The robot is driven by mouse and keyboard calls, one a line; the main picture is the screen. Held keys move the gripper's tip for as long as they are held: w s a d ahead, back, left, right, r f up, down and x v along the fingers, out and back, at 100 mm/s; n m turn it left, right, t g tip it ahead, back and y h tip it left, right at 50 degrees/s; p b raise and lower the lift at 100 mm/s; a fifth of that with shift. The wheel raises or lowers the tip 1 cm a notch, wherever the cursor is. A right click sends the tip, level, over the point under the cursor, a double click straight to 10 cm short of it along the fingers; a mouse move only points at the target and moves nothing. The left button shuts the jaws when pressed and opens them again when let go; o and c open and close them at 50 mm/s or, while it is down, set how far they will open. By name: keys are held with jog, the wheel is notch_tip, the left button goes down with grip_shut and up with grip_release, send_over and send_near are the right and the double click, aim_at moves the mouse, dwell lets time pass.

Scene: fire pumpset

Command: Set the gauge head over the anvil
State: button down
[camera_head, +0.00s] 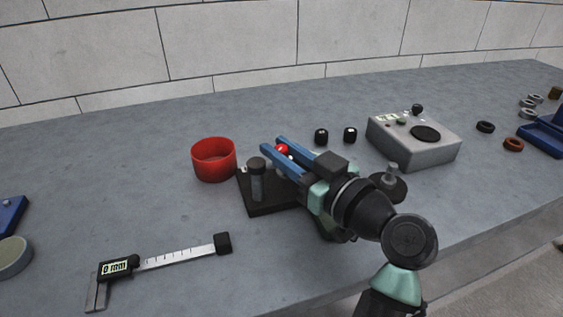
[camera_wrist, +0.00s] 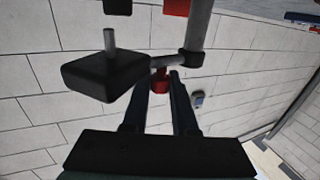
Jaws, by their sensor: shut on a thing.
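My gripper (camera_head: 279,147) has its two blue fingers closed on a small red knob (camera_head: 282,149), which also shows between the fingertips in the wrist view (camera_wrist: 160,80). In the wrist view, a short grey arm (camera_wrist: 166,62) joins a black block with a thin stem, seemingly the gauge head (camera_wrist: 104,76), to a collar on a grey post (camera_wrist: 200,30). In the head view, a dark stand base (camera_head: 262,207) lies beside and partly beneath my gripper, with an upright black-capped cylinder (camera_head: 258,180) on it. I cannot make out the anvil; my gripper hides part of the stand.
A red cup (camera_head: 214,160) stands left of the stand. A digital caliper (camera_head: 160,259) lies front left. Two small black knobs (camera_head: 335,136) and a grey instrument box (camera_head: 414,138) are at back right. Several rings (camera_head: 512,144) lie farther right. The back of the table is clear.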

jog(key=shift+w+n+g+y, duration=0.15)
jog(key=shift+n+g+y, duration=0.15)
dwell(0.4)
jog(key=c, duration=0.7)
grip_release()
jog(key=shift+d, duration=0.1)
jog(key=p+v, duration=0.1)
jog(key=v, duration=1.1)
jog(key=shift+s+d, duration=0.25)
jog(key=shift+s, duration=0.1)
